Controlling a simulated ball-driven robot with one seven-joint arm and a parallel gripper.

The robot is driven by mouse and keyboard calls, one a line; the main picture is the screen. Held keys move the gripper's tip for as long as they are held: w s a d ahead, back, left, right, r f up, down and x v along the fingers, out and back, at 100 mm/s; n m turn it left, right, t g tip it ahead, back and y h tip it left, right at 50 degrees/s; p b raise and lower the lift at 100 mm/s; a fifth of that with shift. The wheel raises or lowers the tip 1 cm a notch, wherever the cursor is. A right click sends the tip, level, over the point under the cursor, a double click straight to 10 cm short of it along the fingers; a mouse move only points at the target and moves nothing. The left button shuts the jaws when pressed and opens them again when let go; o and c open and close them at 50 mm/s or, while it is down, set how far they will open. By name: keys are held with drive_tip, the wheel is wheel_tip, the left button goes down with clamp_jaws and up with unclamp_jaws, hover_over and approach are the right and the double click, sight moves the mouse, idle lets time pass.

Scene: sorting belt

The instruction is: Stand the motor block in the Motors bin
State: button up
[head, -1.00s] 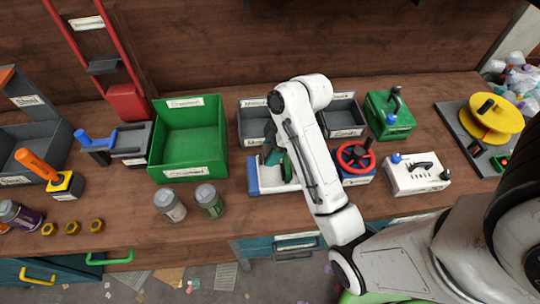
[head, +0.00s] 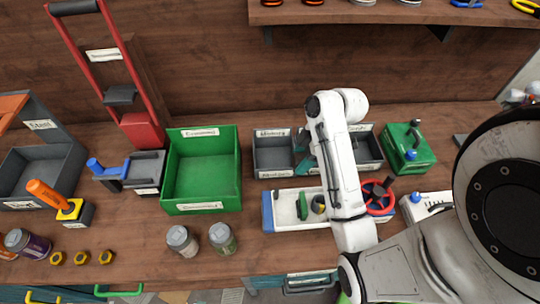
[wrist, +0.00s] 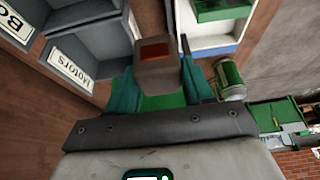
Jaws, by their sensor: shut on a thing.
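The motor block (wrist: 157,62), a grey block with a rust-brown patch on its end, is held between my gripper's teal fingers in the wrist view. My gripper (wrist: 160,85) is shut on it. In the head view my gripper (head: 303,163) is partly hidden by my white arm, and I cannot make out the block there.
A white tray (head: 285,222) with a blue end holds a green part and a dark round part in front of the bins. A green bin (head: 203,208) stands left. Two cans (head: 182,240) stand before it. A red handwheel (head: 378,197) is at right.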

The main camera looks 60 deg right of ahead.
drive_tip(key=w+d+f+b, duration=0.1)
drive_tip(key=w+d+f, duration=0.1)
drive_tip(key=w+f, duration=0.1)
drive_tip(key=w+d+f+b, duration=0.2)
drive_tip(key=w, duration=0.2)
drive_tip(key=w+d+f+b, duration=0.1)
drive_tip(key=w+d+f, duration=0.1)
drive_tip(key=w+f, duration=0.1)
drive_tip(key=shift+w+d+f, duration=0.15)
drive_tip(key=shift+w+f, duration=0.15)
drive_tip(key=shift+w, duration=0.05)
drive_tip(key=shift+w+d+f, duration=0.15)
drive_tip(key=shift+w+f, duration=0.1)
drive_tip(key=shift+f, duration=1.7)
drive_tip(key=shift+f, duration=0.1)
drive_tip(key=o, duration=1.3)
drive_tip(key=v, duration=1.2)
drive_tip(key=shift+w, duration=0.1)
